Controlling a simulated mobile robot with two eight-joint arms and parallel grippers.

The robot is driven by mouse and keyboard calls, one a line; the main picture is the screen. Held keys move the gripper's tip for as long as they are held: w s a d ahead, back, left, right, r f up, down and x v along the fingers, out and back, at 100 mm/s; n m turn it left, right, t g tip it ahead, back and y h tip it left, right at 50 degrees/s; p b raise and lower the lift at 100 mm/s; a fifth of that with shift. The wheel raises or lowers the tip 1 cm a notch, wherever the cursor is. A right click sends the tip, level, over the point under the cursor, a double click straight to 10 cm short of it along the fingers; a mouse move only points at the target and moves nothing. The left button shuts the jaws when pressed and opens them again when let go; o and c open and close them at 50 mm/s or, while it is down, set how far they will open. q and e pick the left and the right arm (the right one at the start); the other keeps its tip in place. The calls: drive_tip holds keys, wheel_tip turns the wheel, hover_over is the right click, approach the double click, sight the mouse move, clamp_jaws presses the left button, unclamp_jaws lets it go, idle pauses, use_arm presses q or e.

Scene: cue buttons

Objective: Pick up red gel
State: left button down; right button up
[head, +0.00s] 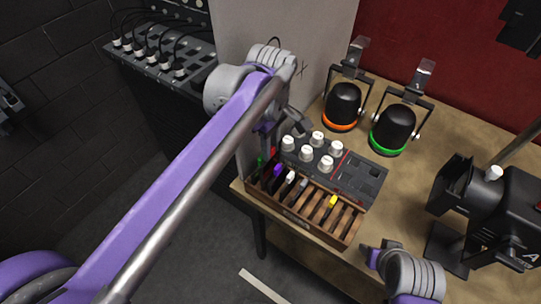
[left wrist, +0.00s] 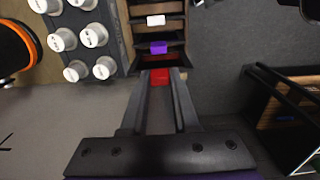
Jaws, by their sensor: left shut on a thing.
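The red gel (left wrist: 160,76) shows as a small red piece between my left fingertips in the left wrist view. My left gripper (left wrist: 160,82) is shut on it, at the end of the slotted wooden rack (head: 298,213). In the head view a small red bit (head: 273,152) shows by the rack's left end, and my arm partly hides the gripper there. How far the gel is out of its slot I cannot tell.
The rack also holds green (head: 260,162), purple (head: 277,170), white and yellow (head: 333,201) tabbed pieces. A console with white knobs (head: 327,164) stands behind it. Lamps with orange (head: 340,126) and green rims and a black projector-like device (head: 515,205) stand on the wooden table.

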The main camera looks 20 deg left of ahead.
use_arm(q)
wheel_tip(320, 180, up, 12)
drive_tip(key=p, duration=0.1)
use_arm(e)
drive_tip(key=shift+w+r, duration=0.3)
drive_tip(key=shift+r, duration=0.45)
use_arm(q)
drive_tip(key=shift+r, duration=0.1)
wheel_tip(320, 180, up, 11)
drive_tip(key=p, duration=0.4)
use_arm(e)
drive_tip(key=w+r, duration=0.3)
drive_tip(key=r, duration=0.3)
drive_tip(key=shift+t, duration=0.4)
use_arm(q)
drive_tip(key=shift+f, duration=0.2)
